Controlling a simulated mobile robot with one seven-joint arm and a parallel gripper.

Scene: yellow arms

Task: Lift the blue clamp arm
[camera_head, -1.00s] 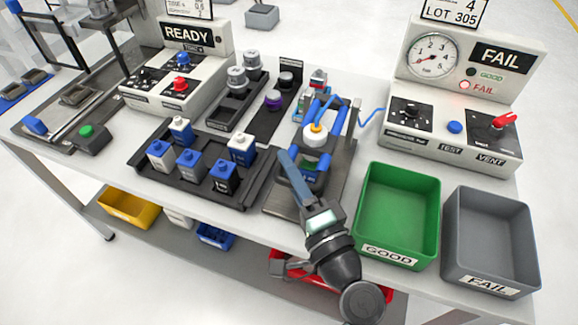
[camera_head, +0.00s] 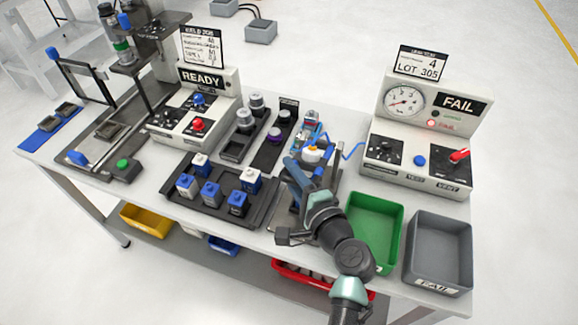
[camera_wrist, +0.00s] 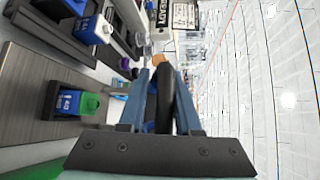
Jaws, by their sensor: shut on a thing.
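The test fixture (camera_head: 336,190) stands in the middle of the table, with an orange-topped white part (camera_head: 313,153) on it. The blue clamp arm (camera_head: 321,171) shows on the fixture, partly hidden behind my gripper. My gripper (camera_head: 291,164) reaches over the fixture from the front, its blue-grey fingers pointing away from me. In the wrist view my gripper (camera_wrist: 160,72) has a dark rounded piece and a bit of blue between its fingers. It is shut on the clamp; the exact contact is hard to see.
A black tray of blue and white blocks (camera_head: 177,207) lies left of the fixture. The green bin (camera_head: 385,204) and grey bin (camera_head: 450,235) stand at right. The tester with gauge and FAIL sign (camera_head: 459,104) stands behind them. A blue hose (camera_head: 352,152) runs to it.

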